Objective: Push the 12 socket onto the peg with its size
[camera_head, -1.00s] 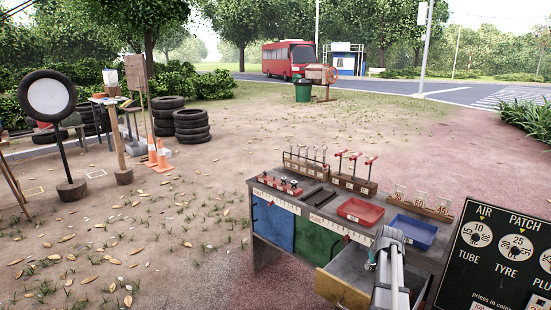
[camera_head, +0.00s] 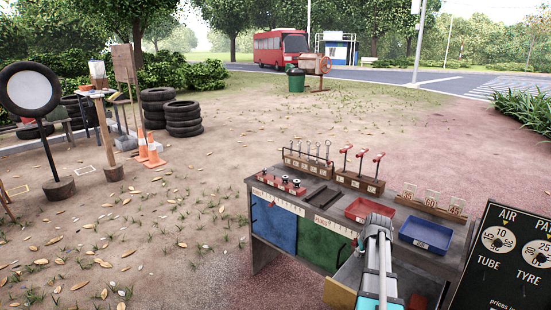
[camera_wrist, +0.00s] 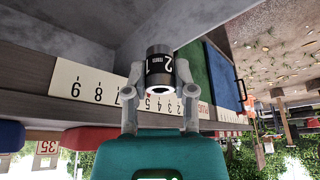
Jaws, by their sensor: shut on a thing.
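My gripper (camera_wrist: 160,95) is shut on a dark socket (camera_wrist: 159,62) with a light band, marked "12 mm" in the wrist view. The socket's open end faces the wrist camera. In the head view my gripper (camera_head: 372,228) is in front of the red tray, near the cart's front edge, and the socket cannot be made out there. A low row of small red and dark pieces (camera_head: 284,182) sits at the left end of the cart top. I cannot tell from these frames which peg bears the size 12.
The cart top holds a red tray (camera_head: 368,209), a blue tray (camera_head: 425,234) and racks of upright tools (camera_head: 360,182) at the back. A numbered strip (camera_wrist: 90,90) runs along the front edge. A drawer (camera_head: 340,293) stands open below. A price board (camera_head: 510,265) stands right.

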